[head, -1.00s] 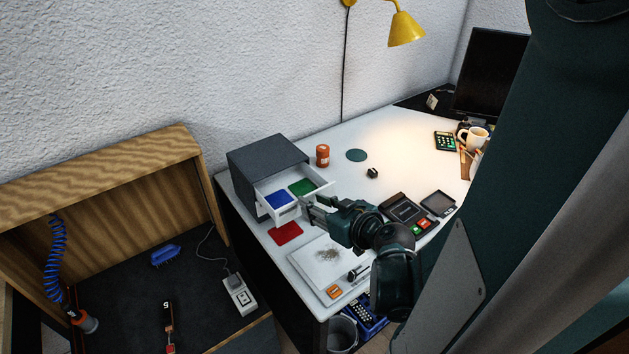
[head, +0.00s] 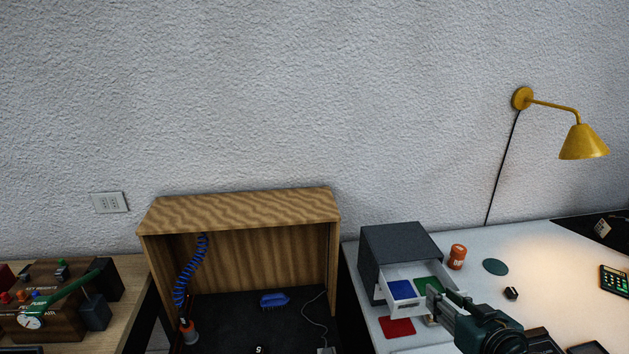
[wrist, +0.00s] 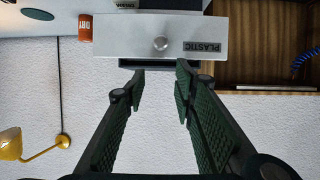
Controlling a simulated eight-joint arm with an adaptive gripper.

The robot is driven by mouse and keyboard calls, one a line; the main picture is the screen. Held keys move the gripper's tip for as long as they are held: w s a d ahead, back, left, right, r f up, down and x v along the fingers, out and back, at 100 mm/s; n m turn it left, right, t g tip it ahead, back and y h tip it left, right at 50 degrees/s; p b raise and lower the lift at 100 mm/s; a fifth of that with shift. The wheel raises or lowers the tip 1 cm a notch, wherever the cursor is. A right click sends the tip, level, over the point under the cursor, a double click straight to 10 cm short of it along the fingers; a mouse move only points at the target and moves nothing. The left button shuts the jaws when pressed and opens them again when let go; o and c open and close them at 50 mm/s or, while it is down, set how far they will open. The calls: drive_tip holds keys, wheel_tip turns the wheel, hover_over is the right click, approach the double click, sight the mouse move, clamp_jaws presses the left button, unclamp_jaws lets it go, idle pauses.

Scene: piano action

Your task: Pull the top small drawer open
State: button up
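The dark grey cabinet (head: 398,243) stands on the white desk at its left end. In the wrist view, which is upside down, the drawer front (wrist: 125,37) shows a round knob (wrist: 160,43) and a label reading PLASTIC (wrist: 202,47). My gripper (wrist: 160,82) is open and empty. Its fingers are apart from the knob. In the head view my gripper (head: 436,298) is at the drawer's front right and hides part of it.
A red mat (head: 397,327) lies on the desk before the cabinet. An orange container (head: 457,257) stands right of it, near a dark green disc (head: 495,267). A wooden shelf box (head: 240,208) stands to the left. A yellow lamp (head: 584,143) hangs at the right.

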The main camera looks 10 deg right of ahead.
drive_tip(key=shift+r, duration=2.5)
drive_tip(key=a+f+g+y, duration=0.15)
drive_tip(key=a+g, duration=0.25)
drive_tip(key=a, duration=0.7)
drive_tip(key=s+a+r+g+h+p, duration=0.1)
drive_tip(key=s+a+r+g, duration=0.1)
drive_tip(key=s+a, duration=0.5)
drive_tip(key=shift+s+r+g+p, duration=0.3)
drive_tip(key=shift+r+p, duration=0.1)
drive_tip(key=shift+r, duration=0.5)
drive_tip(key=shift+h, duration=0.25)
